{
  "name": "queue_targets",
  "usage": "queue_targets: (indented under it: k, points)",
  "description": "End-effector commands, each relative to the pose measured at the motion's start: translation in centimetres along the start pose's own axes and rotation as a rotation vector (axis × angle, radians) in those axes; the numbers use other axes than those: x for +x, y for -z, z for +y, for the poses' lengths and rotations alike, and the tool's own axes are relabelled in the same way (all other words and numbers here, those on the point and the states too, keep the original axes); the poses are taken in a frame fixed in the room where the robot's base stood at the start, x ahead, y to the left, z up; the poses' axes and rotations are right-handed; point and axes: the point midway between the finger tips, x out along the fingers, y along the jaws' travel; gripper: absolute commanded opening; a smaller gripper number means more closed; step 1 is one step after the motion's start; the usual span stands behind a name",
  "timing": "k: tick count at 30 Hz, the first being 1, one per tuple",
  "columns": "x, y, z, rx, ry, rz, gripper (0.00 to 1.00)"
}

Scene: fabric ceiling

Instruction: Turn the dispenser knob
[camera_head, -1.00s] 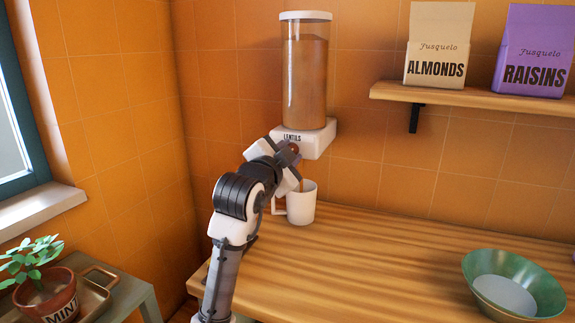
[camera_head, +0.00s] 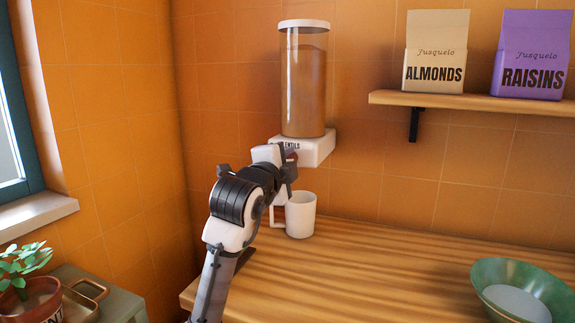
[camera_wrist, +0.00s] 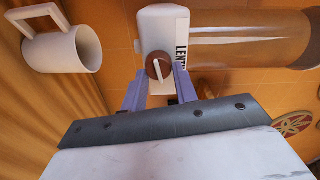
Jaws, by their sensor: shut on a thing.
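The lentil dispenser (camera_head: 304,95) is a clear cylinder of brown contents with a white lid, on a white base (camera_head: 318,148) labelled LENTILS on the wall. Its round brown knob (camera_wrist: 158,67) with a pale grip bar shows on the base front in the wrist view. My gripper (camera_wrist: 160,84) is at the knob, its two purple fingers on either side, shut on it. In the head view my gripper (camera_head: 290,165) partly hides the knob and the label. A white mug (camera_head: 300,215) stands upright on the counter below the dispenser. Its contents cannot be made out.
The wooden counter (camera_head: 370,270) is clear between the mug and a green bowl (camera_head: 524,286) at right. A shelf (camera_head: 465,104) holds almonds and raisins packages. A potted plant (camera_head: 28,285) is on a side table at lower left.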

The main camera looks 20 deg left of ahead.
Motion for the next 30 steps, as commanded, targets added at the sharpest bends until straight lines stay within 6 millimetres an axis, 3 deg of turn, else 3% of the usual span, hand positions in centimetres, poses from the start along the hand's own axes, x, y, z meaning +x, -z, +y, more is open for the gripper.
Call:
queue_targets:
  k: [11,12,16,25,30]
  points:
    - [0.0,0.0,0.1,0.002,-0.002,0.0,0.06]
    - [0.0,0.0,0.1,0.002,-0.002,0.0,0.33]
    - [0.0,0.0,0.0,0.002,-0.001,0.0,0.5]
    - [-0.1,0.0,0.0,0.002,0.0,0.0,0.51]
    - [-1.9,-0.1,0.1,0.003,0.002,0.0,0.51]
